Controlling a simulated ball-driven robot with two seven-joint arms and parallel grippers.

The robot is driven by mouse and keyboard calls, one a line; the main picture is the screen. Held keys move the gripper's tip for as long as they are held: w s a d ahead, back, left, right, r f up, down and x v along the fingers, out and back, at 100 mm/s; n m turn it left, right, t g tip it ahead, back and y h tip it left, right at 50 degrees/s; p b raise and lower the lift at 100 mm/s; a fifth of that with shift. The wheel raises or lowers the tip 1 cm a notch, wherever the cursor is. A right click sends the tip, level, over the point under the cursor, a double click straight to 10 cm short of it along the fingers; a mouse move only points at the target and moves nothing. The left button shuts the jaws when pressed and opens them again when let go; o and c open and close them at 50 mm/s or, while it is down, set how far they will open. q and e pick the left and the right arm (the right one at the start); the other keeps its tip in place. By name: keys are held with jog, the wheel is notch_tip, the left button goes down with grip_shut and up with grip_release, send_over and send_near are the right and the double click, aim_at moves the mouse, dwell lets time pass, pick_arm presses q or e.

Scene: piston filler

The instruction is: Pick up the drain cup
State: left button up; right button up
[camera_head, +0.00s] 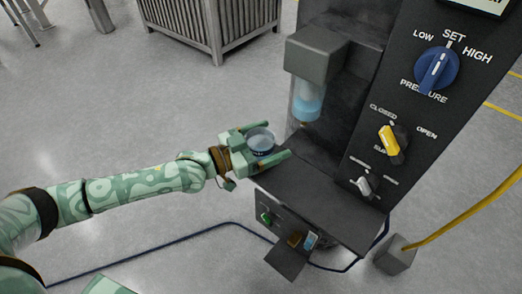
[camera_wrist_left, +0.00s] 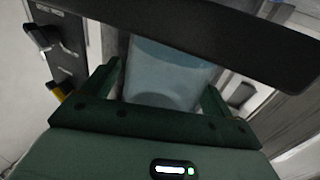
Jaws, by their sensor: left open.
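The drain cup (camera_head: 260,138) is a small, clear, bluish cup with a dark band low on its side, at the left edge of the filler's dark shelf. My left gripper (camera_head: 277,139) is open, with one finger on each side of the cup. In the left wrist view the pale blue cup (camera_wrist_left: 165,75) stands between the two green fingers. I cannot tell whether either finger touches it. The cup's lower part is partly hidden by the gripper. My right gripper is not in view.
The filler's clear cylinder (camera_head: 307,101) with blue liquid hangs above the shelf (camera_head: 318,193). Its panel has a blue pressure knob (camera_head: 437,69), a yellow lever (camera_head: 390,141) and a grey lever (camera_head: 368,184). A lower control box (camera_head: 290,239) sits below. Floor on the left is mostly clear.

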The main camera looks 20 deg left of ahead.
pick_arm(q)
jog(key=shift+c, duration=1)
jog(key=c, duration=0.9)
